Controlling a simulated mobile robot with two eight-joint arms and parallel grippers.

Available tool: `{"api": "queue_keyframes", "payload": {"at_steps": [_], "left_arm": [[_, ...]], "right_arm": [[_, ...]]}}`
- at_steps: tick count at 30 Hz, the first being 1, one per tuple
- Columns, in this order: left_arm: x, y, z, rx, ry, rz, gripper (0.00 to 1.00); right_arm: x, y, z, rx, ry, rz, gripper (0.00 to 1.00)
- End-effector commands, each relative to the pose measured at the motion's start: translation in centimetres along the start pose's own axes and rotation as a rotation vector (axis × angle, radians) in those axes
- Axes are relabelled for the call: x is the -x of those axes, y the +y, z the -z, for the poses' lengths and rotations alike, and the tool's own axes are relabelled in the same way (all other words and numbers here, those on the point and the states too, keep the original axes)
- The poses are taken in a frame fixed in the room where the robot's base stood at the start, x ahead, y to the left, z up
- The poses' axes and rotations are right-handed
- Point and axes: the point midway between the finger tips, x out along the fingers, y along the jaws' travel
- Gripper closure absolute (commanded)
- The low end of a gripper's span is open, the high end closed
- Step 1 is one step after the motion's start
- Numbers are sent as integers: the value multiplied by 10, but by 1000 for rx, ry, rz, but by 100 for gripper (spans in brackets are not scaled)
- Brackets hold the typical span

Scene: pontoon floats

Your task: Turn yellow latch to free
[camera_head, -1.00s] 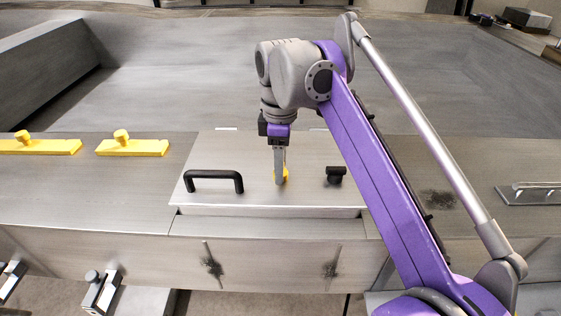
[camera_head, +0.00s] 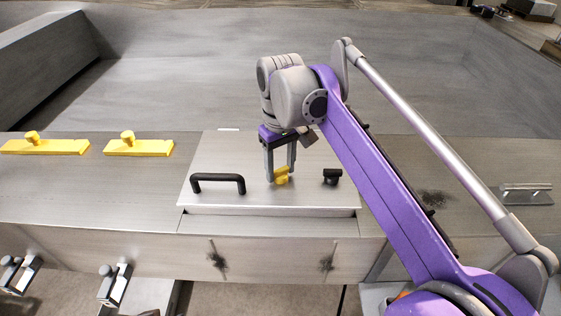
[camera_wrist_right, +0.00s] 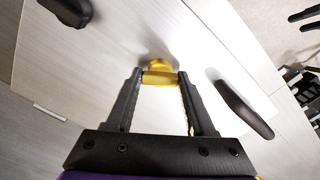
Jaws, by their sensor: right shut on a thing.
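My right gripper (camera_head: 280,173) reaches down from above and is shut on the latch. In the right wrist view the latch's yellow bar (camera_wrist_right: 159,79) lies crosswise between the two fingertips (camera_wrist_right: 158,80), with its rounded yellow part just beyond them. My left gripper is not in view.
Two yellow blocks with knobs (camera_head: 45,146) (camera_head: 139,147) lie on the deck left of the lid. A small metal plate with a bar (camera_head: 526,195) is at the right. The deck's front edge drops away below the lid. Metal brackets (camera_head: 115,284) are at lower left.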

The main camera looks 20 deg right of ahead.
Motion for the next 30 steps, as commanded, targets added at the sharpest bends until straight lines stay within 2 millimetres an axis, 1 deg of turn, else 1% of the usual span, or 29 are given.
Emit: {"api": "queue_keyframes", "payload": {"at_steps": [1, 6, 15, 21, 30], "left_arm": [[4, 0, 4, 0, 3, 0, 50], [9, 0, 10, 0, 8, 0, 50], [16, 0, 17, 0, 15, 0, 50], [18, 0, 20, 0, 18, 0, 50], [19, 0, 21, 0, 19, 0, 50]], "right_arm": [[3, 0, 1, -43, 3, -1, 100], [2, 0, 1, -202, 3, 0, 100], [2, 0, 1, -436, 4, 0, 100], [1, 0, 1, -538, 4, 0, 100], [1, 0, 1, -604, 3, 0, 100]]}}
